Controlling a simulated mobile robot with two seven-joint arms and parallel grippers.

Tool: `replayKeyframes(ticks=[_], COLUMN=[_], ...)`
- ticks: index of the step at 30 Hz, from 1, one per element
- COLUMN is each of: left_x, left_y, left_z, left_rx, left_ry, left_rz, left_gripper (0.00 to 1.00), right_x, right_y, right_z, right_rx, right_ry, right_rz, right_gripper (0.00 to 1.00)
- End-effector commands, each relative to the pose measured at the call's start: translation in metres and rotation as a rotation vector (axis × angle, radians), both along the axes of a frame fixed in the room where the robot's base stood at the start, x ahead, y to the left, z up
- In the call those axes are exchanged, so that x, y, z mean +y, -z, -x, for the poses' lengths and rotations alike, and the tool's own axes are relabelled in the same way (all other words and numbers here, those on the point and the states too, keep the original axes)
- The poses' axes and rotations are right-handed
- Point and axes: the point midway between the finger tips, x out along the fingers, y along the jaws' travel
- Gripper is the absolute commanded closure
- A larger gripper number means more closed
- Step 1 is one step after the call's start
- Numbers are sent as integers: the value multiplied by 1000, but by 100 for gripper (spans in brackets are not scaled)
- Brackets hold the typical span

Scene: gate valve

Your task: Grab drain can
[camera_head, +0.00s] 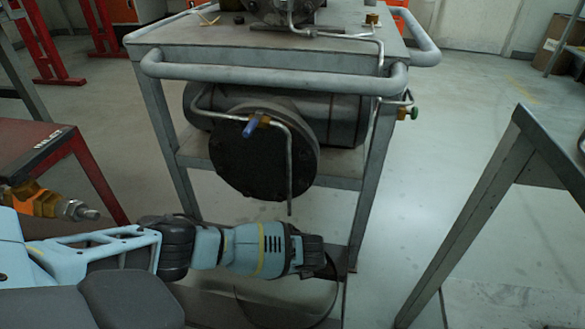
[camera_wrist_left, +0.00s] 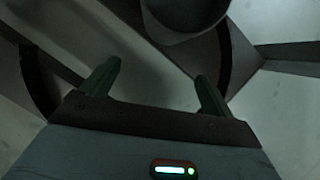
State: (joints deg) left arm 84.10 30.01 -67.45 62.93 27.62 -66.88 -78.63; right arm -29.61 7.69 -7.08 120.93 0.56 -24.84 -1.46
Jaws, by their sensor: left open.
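My left arm reaches in from the left, low in front of the cart. Its gripper (camera_head: 327,268) is beside the cart's front right leg, below the tank's round end. In the left wrist view the gripper (camera_wrist_left: 155,78) has its two green fingers wide apart, with nothing between them. No drain can is clearly recognisable. A thin dark curved edge (camera_head: 240,305) shows below my wrist, and dark curved bands (camera_wrist_left: 38,80) lie beyond the fingers; I cannot tell whether they belong to the can. My right gripper is out of view.
The grey cart (camera_head: 225,32) carries a horizontal tank with a dark round flange (camera_head: 262,165), a blue-handled valve (camera_head: 251,126) and a thin drain pipe (camera_head: 290,175) pointing down. A red table (camera_head: 95,175) stands left, a grey metal frame (camera_head: 480,205) right. Floor between cart and frame is clear.

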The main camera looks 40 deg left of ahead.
Motion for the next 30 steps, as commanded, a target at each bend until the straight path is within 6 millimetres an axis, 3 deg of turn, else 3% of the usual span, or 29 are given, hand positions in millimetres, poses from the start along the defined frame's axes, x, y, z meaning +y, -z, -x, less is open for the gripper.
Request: replayKeyframes(ticks=[6,15,26,30], left_x=[22,27,66,66], left_y=[2,0,2,11], left_z=[-13,-17,-41,-41], left_rx=[1,0,0,0], left_ry=[0,0,-2,0], left_rz=[2,0,-1,1], left_gripper=[12,12,12,12], right_x=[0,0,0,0], right_y=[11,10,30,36], right_z=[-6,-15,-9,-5], right_rx=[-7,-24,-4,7], right_ry=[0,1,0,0], right_rz=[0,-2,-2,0], right_gripper=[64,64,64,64])
